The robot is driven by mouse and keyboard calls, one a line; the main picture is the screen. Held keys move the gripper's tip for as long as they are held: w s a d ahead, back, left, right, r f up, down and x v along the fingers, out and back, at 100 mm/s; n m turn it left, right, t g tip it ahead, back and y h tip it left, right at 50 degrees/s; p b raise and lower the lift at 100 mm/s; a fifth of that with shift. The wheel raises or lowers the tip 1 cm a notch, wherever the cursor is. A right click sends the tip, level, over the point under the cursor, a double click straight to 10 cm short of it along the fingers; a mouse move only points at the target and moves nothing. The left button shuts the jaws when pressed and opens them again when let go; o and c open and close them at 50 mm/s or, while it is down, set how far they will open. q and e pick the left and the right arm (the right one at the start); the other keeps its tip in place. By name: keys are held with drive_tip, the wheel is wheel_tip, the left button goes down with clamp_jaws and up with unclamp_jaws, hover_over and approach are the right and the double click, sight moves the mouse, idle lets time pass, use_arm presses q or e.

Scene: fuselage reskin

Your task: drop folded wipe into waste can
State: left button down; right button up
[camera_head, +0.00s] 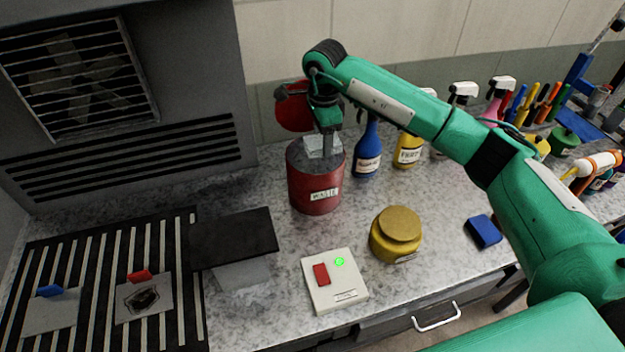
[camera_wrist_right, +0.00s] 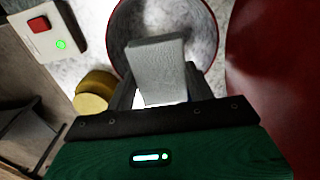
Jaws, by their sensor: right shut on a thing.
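The red waste can (camera_head: 316,186), labelled "WASTE", stands on the counter with its top open and its round red lid (camera_head: 291,117) raised behind it. My right gripper (camera_head: 325,146) is over the can's mouth, pointing down. It is shut on the folded wipe (camera_head: 318,147), a pale grey folded pad. In the right wrist view the wipe (camera_wrist_right: 158,68) is between the fingers, with the can's round rim (camera_wrist_right: 118,25) around it. I cannot tell exactly how far it is above or inside the rim. My left gripper is not in view.
A yellow-lidded jar (camera_head: 396,234) and a white switch box (camera_head: 334,281) with a green light stand in front of the can. A blue spray bottle (camera_head: 367,152) is close on its right. A dark plate (camera_head: 233,238) lies to the left.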

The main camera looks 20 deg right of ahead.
drive_tip(key=shift+d+f, duration=0.1)
drive_tip(key=shift+f, duration=0.95)
drive_tip(key=o, duration=1.1)
drive_tip(key=shift+r, duration=0.1)
wheel_tip(320, 180, up, 14)
drive_tip(key=b, duration=0.4)
